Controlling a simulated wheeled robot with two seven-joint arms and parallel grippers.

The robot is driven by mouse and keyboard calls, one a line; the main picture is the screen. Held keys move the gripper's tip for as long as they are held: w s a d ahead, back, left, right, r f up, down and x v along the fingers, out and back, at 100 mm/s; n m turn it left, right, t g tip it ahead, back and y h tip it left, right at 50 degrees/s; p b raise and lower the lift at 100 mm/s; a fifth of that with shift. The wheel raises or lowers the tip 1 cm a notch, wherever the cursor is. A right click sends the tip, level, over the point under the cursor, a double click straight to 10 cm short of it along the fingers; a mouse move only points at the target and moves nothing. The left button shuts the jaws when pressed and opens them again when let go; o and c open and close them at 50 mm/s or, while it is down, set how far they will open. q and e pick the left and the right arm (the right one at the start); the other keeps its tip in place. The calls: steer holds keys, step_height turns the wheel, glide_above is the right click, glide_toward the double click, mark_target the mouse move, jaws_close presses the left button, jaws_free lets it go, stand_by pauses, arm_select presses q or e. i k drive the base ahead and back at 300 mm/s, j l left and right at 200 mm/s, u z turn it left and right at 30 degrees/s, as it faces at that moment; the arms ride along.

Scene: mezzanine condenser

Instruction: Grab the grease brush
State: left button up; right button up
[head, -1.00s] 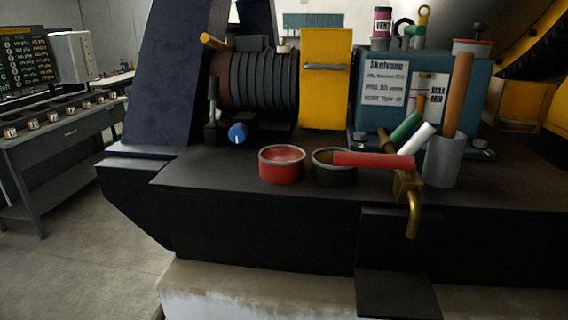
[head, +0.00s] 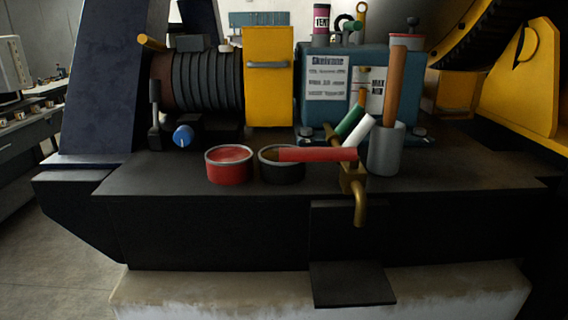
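A red-handled tool (head: 318,154), which looks like the grease brush, lies nearly level across a small dark pot (head: 281,171). Its brownish end is over the pot's mouth, and its handle points right, in front of a brass valve or tap (head: 357,193). Whether the handle touches the brass piece I cannot tell. A grey cup (head: 386,155) to the right holds an upright brown-handled item (head: 393,85). Green (head: 351,120) and white (head: 350,133) sticks lean to the left of the cup; their lower ends are partly hidden. Neither of my grippers is in view.
A red pot (head: 230,168) stands left of the dark pot on the black ledge (head: 160,176). Behind are a ribbed cylinder (head: 201,81), a yellow block (head: 269,75) and a blue-green box (head: 325,98). A dark step (head: 351,284) juts out below the ledge.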

mark_target(399, 52)
steer(key=k+l+z, duration=0.2)
steer(key=k+l, duration=0.2)
steer(key=l, duration=0.25)
steer(key=k+l, duration=0.2)
steer(key=l, duration=0.15)
steer(key=k+l+z, duration=0.15)
steer(key=l, duration=0.2)
steer(key=k+l+z, duration=0.1)
steer(key=l, duration=0.25)
steer(key=k, duration=0.1)
